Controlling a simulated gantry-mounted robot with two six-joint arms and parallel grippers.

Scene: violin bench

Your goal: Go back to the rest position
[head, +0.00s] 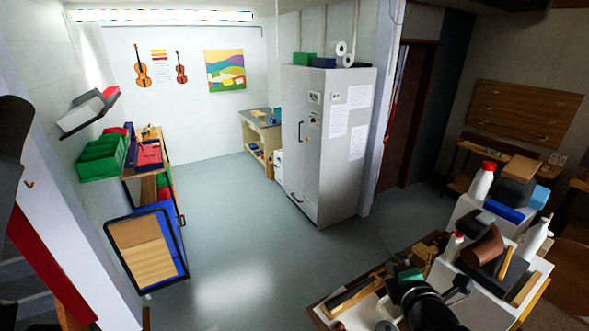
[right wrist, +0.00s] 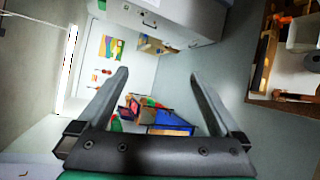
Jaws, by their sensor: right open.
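My right gripper (head: 408,277) is at the bottom right of the head view, over or in front of the cluttered bench; its fingers are hard to make out there. In the right wrist view the two grey fingers of the right gripper (right wrist: 158,75) stand wide apart, with nothing between them but the distant room. It is open and empty. My left gripper does not show in either view.
A cluttered bench (head: 322,308) and a white stand (head: 497,308) with bottles and boxes fill the lower right. A grey metal cabinet (head: 300,150) stands mid-room. A shelf with green bins (head: 102,157) is at the left. The middle floor (head: 240,240) is clear.

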